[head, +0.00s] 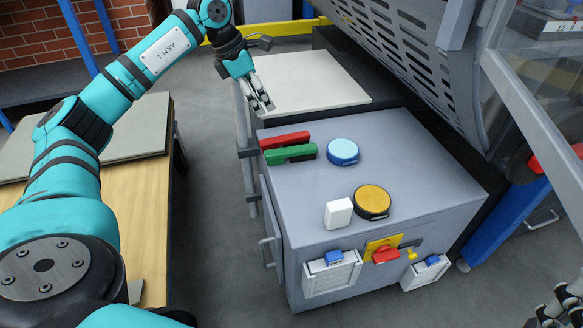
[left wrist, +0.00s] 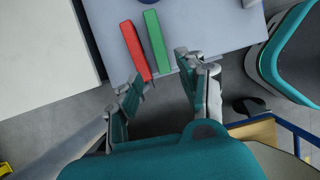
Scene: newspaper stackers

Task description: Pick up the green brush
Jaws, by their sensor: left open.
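The green brush (head: 290,154) lies on the grey cabinet top (head: 420,160) near its far left edge, beside a red brush (head: 285,140). In the left wrist view the green brush (left wrist: 156,40) is right of the red brush (left wrist: 135,50), both ahead of the fingers. My left gripper (head: 262,105) is open and empty, above and beyond the brushes in the head view, apart from them. In the left wrist view its fingers (left wrist: 158,84) are spread. Part of my right gripper (head: 562,305) shows at the bottom right corner of the head view; its fingertips are not clear.
A blue round tin (head: 342,152), a yellow-topped round tin (head: 372,202) and a white block (head: 338,213) stand on the cabinet. A pale board (head: 310,82) lies behind. A wooden table (head: 150,210) is at left. A slotted grey machine panel (head: 400,50) overhangs the right back.

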